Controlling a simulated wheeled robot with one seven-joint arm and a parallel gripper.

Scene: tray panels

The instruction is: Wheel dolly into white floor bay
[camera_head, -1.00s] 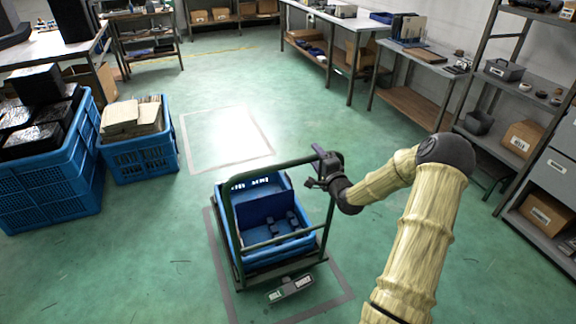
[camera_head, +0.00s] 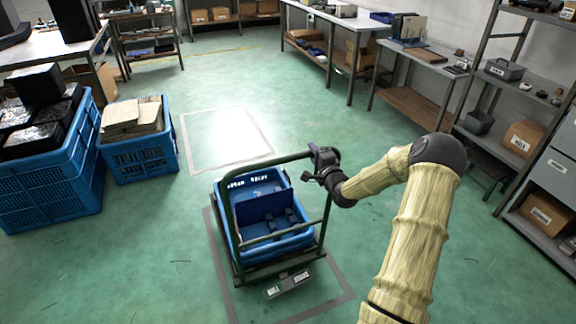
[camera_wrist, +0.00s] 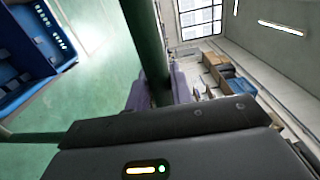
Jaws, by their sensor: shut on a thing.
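The dolly (camera_head: 240,270) is a dark green frame with a tall push handle, carrying a blue crate (camera_head: 228,235) with dark items in it. It stands within a grey-outlined bay (camera_head: 335,303) on the green floor. The white floor bay (camera_head: 222,138), a bright patch with a grey outline, lies beyond the dolly. My gripper (camera_head: 322,165) is shut on the handle's upper right corner. In the wrist view the green handle post (camera_wrist: 147,45) runs up from my gripper, and the crate (camera_wrist: 28,45) shows at the left.
A blue crate with cardboard (camera_head: 140,158) stands left of the white bay, beside a larger blue crate (camera_head: 50,190) of black packages. Benches (camera_head: 415,105) and shelving (camera_head: 520,150) line the right side. Open floor lies between dolly and white bay.

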